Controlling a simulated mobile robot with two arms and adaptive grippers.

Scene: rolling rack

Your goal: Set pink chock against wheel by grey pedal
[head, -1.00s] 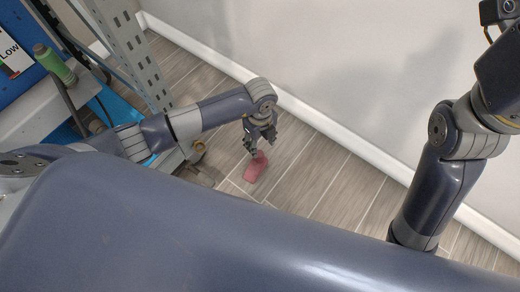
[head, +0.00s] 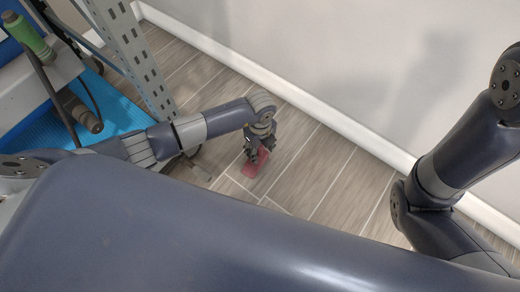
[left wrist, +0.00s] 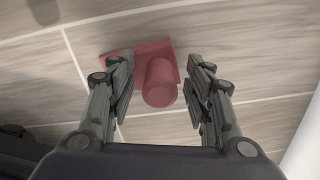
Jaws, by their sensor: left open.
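The pink chock (head: 251,168) lies on the wood-look floor below my left gripper (head: 254,154). In the left wrist view, the chock (left wrist: 142,52) shows a flat base and a round upright knob (left wrist: 160,82). My left gripper (left wrist: 161,75) is open, with one finger on each side of the knob and a gap on both sides. I cannot tell how far the fingertips are above the floor. My right gripper is out of the head view.
The rack's grey perforated post (head: 128,55) stands at the left, beside a shelf with a blue mat (head: 120,112). A green-handled tool (head: 28,38) is near it. A white baseboard (head: 285,88) runs along the wall. The floor right of the chock is clear.

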